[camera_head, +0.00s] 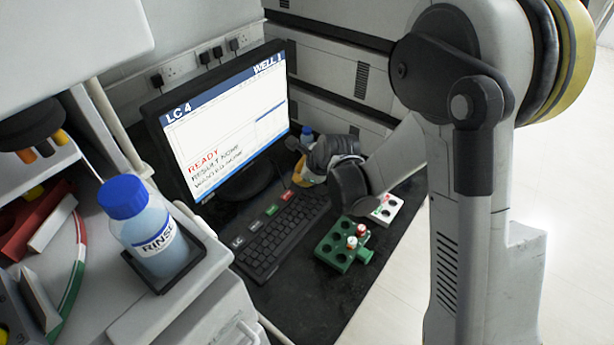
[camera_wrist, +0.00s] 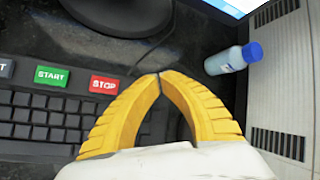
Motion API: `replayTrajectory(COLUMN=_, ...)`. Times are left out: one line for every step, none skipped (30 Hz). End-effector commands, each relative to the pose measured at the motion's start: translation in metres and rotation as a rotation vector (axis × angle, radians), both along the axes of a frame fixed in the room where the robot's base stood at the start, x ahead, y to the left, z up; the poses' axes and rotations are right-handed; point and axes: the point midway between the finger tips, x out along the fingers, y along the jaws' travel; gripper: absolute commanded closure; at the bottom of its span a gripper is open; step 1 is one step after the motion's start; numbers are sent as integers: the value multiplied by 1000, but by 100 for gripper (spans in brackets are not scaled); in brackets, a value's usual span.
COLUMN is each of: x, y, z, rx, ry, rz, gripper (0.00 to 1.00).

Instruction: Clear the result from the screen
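The monitor (camera_head: 225,120) stands upright on the black bench, headed "LC 4" and "WELL 1". Its screen shows red "READY" and lines that seem to read "RESULT NONE" and "WANTED NONE". The keyboard (camera_head: 283,232) lies in front of it with a row of coloured keys along its back edge.
A small blue-capped bottle (camera_wrist: 233,59) stands right of my fingers. A RINSE bottle (camera_head: 150,235) stands in a holder at the left. Bare bench lies before the green rack.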

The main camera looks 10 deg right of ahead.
Motion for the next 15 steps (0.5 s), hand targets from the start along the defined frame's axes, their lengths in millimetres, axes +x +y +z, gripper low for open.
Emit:
replayTrajectory(x=0, y=0, z=5, rx=0, ry=0, rz=0, gripper=100)
replayTrajectory(x=0, y=0, z=6, rx=0, ry=0, rz=0, gripper=100)
replayTrajectory(x=0, y=0, z=9, rx=0, ry=0, rz=0, gripper=100)
replayTrajectory(x=0, y=0, z=10, rx=0, ry=0, rz=0, gripper=100)
replayTrajectory(x=0, y=0, z=11, rx=0, ry=0, rz=0, gripper=100)
replayTrajectory(x=0, y=0, z=12, rx=0, ry=0, rz=0, gripper=100)
replayTrajectory(x=0, y=0, z=12, rx=0, ry=0, rz=0, gripper=100)
replayTrajectory(x=0, y=0, z=12, rx=0, ry=0, rz=0, gripper=100)
replayTrajectory(x=0, y=0, z=12, rx=0, ry=0, rz=0, gripper=100)
replayTrajectory(x=0, y=0, z=12, rx=0, ry=0, rz=0, gripper=100)
replayTrajectory(x=0, y=0, z=12, rx=0, ry=0, rz=0, gripper=100)
replayTrajectory(x=0, y=0, z=12, rx=0, ry=0, rz=0, gripper=100)
replayTrajectory(x=0, y=0, z=12, rx=0, ry=0, rz=0, gripper=100)
replayTrajectory(x=0, y=0, z=12, rx=0, ry=0, rz=0, gripper=100)
replayTrajectory(x=0, y=0, z=12, rx=0, ry=0, rz=0, gripper=100)
